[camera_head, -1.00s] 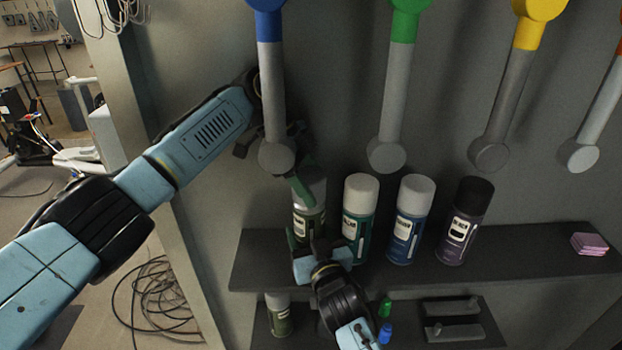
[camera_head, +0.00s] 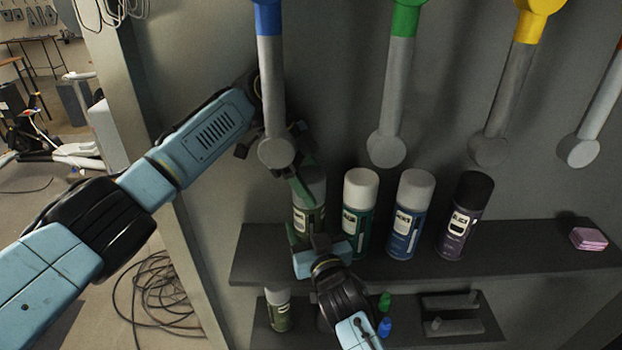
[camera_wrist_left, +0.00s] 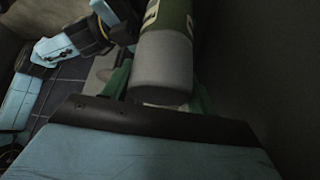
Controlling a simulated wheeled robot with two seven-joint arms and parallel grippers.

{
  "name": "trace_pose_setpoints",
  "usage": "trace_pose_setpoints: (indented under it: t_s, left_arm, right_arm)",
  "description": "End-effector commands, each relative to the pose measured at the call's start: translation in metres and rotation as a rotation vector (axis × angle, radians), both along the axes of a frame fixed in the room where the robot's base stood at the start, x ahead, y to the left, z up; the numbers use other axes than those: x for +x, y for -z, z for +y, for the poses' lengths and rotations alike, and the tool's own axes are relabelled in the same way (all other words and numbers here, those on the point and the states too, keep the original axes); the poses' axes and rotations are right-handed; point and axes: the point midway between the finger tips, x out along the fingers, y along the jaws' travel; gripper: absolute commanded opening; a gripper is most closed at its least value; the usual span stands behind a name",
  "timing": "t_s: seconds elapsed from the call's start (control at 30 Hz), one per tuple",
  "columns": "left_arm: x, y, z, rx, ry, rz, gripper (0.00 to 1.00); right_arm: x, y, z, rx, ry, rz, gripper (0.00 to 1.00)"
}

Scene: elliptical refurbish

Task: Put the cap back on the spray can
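The spray can (camera_head: 304,222) has a dark green body with a pale label and stands upright at the left end of the upper shelf. A grey cap (camera_head: 316,186) sits at its top; it also shows in the left wrist view (camera_wrist_left: 162,72), in line with the green can body (camera_wrist_left: 168,16). My left gripper (camera_head: 298,186) reaches the cap from above left, its green fingers on either side of the cap and close against it. My right gripper (camera_head: 318,240) is at the can's lower front and hides its base. Its grip is partly hidden.
Teal (camera_head: 358,218), blue (camera_head: 410,215) and purple (camera_head: 464,216) spray cans stand to the right on the upper shelf (camera_head: 520,252). Another can (camera_head: 278,312) is on the lower shelf. Large coloured handles (camera_head: 274,90) hang in front of the wall. A pink block (camera_head: 589,238) lies far right.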

Motion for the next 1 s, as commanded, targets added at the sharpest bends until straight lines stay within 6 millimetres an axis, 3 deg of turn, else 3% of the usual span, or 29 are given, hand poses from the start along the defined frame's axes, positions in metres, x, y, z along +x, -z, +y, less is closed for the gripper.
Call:
trace_pose_setpoints:
  t_s: [0.03,0.2,0.53,1.0]
  left_arm:
    - [0.0,0.0,0.0,0.0,0.0,0.0,0.64]
    - [0.0,0.0,0.0,0.0,0.0,0.0,0.82]
    - [0.0,-0.006,0.0,-0.001,0.001,-0.002,0.82]
    - [0.0,-0.087,-0.001,0.001,0.0,-0.002,0.82]
  right_arm:
    - [0.0,0.001,0.0,-0.001,0.0,0.002,0.18]
    - [0.0,0.001,0.0,-0.001,0.0,0.002,0.18]
    - [0.0,0.001,0.0,-0.001,0.0,0.002,0.18]
    - [0.0,0.001,0.0,-0.001,0.0,0.003,0.18]
